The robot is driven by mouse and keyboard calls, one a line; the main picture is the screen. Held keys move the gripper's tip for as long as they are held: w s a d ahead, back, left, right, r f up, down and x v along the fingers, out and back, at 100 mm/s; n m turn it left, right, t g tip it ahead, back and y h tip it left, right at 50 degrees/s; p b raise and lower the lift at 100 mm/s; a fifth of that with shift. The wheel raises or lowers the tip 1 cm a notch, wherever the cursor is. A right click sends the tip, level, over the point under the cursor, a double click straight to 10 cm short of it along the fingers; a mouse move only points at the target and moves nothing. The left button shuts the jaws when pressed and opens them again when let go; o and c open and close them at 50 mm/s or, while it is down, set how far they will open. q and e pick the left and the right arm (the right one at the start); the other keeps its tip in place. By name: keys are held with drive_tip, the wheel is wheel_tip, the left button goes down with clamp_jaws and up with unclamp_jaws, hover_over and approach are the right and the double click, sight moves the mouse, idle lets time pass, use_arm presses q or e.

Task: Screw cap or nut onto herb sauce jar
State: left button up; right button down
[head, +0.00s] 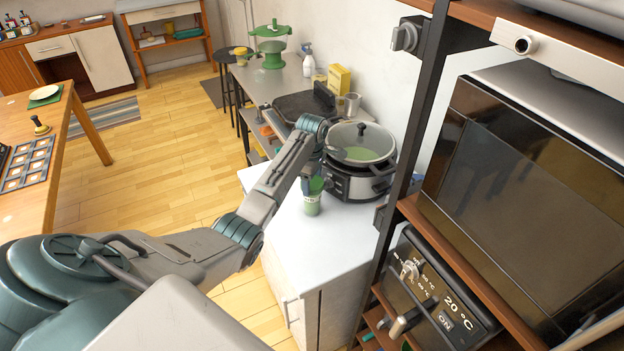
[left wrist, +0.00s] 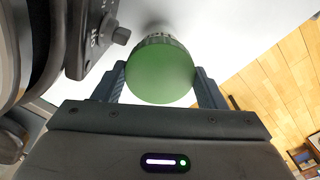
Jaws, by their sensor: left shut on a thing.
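The herb sauce jar (head: 312,207) is a small green jar with a pale label, upright on the white counter (head: 300,245) just in front of the slow cooker. A green cap (left wrist: 160,72) fills the middle of the left wrist view, with a ridged edge at its far side. My left gripper (head: 308,183) reaches down over the jar's top. Its two fingers (left wrist: 160,88) are shut on the green cap from both sides. The cap hides most of the jar in the left wrist view, so I cannot tell how far it is threaded. My right gripper is not in view.
A slow cooker (head: 352,182) with a glass lid stands right behind the jar, close to my gripper. A shelf post and an oven (head: 530,200) stand to the right. The counter's front part is clear.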

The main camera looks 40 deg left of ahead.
use_arm(q)
drive_tip(key=shift+f, duration=0.3)
idle(0.4)
drive_tip(key=m, duration=0.4)
drive_tip(key=shift+m, duration=0.3)
drive_tip(key=shift+m, duration=0.3)
drive_tip(key=m, duration=0.4)
drive_tip(key=m, duration=0.4)
drive_tip(key=shift+m, duration=0.3)
